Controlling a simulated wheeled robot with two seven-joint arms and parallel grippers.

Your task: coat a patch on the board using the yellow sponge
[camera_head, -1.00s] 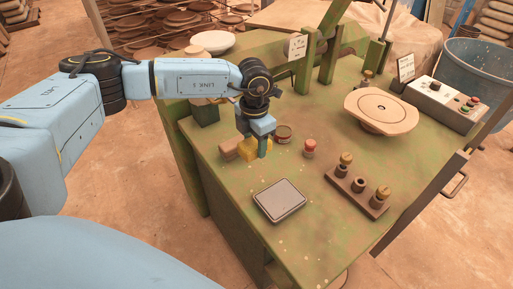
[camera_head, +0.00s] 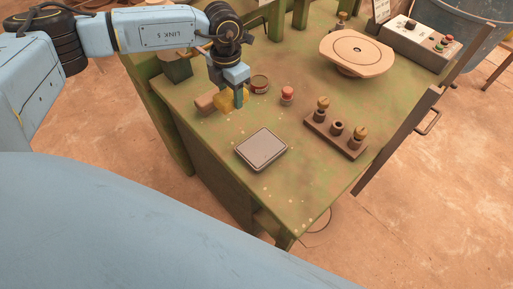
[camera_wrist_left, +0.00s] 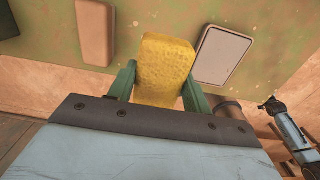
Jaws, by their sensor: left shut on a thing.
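The yellow sponge (camera_head: 223,102) is at the table's left side, beside a pinkish-brown block. My left gripper (camera_head: 231,95) is shut on it from above. In the left wrist view the sponge (camera_wrist_left: 165,68) sits between the two green fingers of my left gripper (camera_wrist_left: 160,85). I cannot tell whether the sponge still touches the table. A flat grey board with a dark rim (camera_head: 262,149) lies on the green table, in front and to the right of the sponge; it also shows in the left wrist view (camera_wrist_left: 222,55). No coated patch is visible on it.
The pinkish-brown block (camera_head: 206,103) is close left of the sponge. A round tin (camera_head: 260,84), a red button (camera_head: 287,93), a peg rack (camera_head: 336,135) and a round wheel (camera_head: 357,52) stand on the green table (camera_head: 300,185). A blue arm (camera_wrist_left: 292,135) shows in the left wrist view.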

